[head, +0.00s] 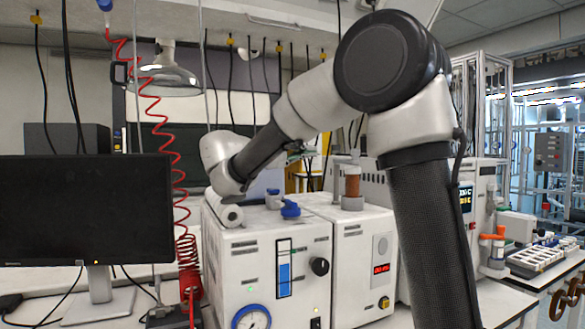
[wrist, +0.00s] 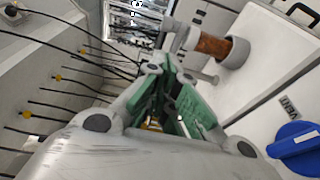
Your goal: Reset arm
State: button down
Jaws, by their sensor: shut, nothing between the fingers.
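My gripper (wrist: 167,72) shows in the wrist view with its green-padded fingers drawn together at the tips and nothing between them. In the head view my arm bends over the white reactor units, and its wrist hangs just above the left unit (head: 262,255); the gripper is mostly hidden behind the arm there. The wrist view shows a brown column with grey ends (wrist: 213,45) to the right of the fingertips, seemingly apart from them. A blue valve cap (wrist: 299,150) lies at the lower right of that view.
A black monitor (head: 85,212) stands at the left, beside a red coiled hose (head: 180,180). A second white unit (head: 362,262) stands to the right of the left unit. Black cables hang behind. A white rack (head: 540,256) sits on the right bench.

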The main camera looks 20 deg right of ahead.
jog(key=s+d+f+m+g+y, duration=0.1)
jog(key=s+d+f+g+y, duration=0.15)
jog(key=s+d+f, duration=0.35)
jog(key=s+d+f+g+y, duration=0.1)
jog(key=s+d+f+y, duration=0.3)
jog(key=s, duration=0.4)
jog(key=s+a+f+m+t+y, duration=0.1)
jog(key=s+a+f+y, duration=0.3)
jog(key=s+f, duration=0.3)
jog(key=s+a+f+m+t+y, duration=0.1)
jog(key=s+a+f+t+y, duration=0.1)
jog(key=s+a+f+y, duration=0.2)
jog(key=s+f+y, duration=0.3)
jog(key=s, duration=0.1)
jog(key=shift+s+a+f, duration=0.15)
jog(key=shift+s+f, duration=0.1)
jog(key=shift+f, duration=0.05)
